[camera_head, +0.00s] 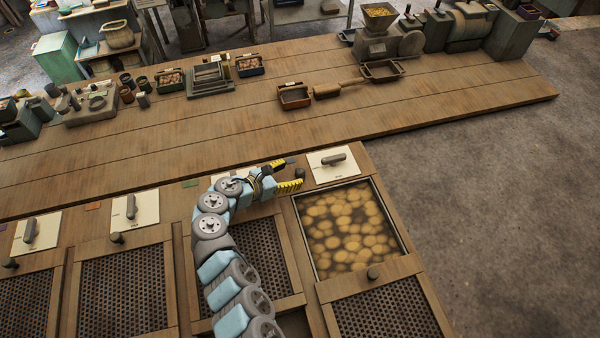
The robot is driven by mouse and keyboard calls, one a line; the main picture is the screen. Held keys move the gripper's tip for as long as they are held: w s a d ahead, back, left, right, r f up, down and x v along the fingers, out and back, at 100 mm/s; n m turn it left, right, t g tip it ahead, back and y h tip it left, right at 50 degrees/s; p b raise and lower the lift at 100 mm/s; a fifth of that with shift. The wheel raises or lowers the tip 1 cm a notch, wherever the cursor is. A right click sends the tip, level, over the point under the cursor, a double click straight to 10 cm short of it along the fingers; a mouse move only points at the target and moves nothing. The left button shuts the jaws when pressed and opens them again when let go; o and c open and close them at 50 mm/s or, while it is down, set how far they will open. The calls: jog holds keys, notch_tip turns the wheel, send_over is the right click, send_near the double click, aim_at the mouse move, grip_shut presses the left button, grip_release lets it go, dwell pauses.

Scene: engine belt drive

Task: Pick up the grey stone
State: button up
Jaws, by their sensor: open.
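My gripper (292,173) has yellow-edged fingers spread apart, with nothing held between them. Similar grey pieces lie on other cards at the left, one in the middle (131,207) and one farther left (30,231).
A bin of round yellowish pieces (300,212) lies open below the right card. Perforated panels (124,290) line the front. A small tray (294,97), a hopper machine (378,46) and several containers stand farther back. The middle of the bench (200,130) is clear.

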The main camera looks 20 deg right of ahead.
aim_at(297, 174)
jog(key=x, duration=0.3)
jog(key=shift+s+d+f+b, duration=0.15)
jog(key=shift+d+f+b, duration=0.05)
jog(key=shift+f+b, duration=0.25)
jog(key=shift+w+d+f, duration=0.1)
jog(key=shift+w+d, duration=0.15)
jog(key=shift+d, duration=0.15)
jog(key=shift+c, duration=0.3)
grip_shut()
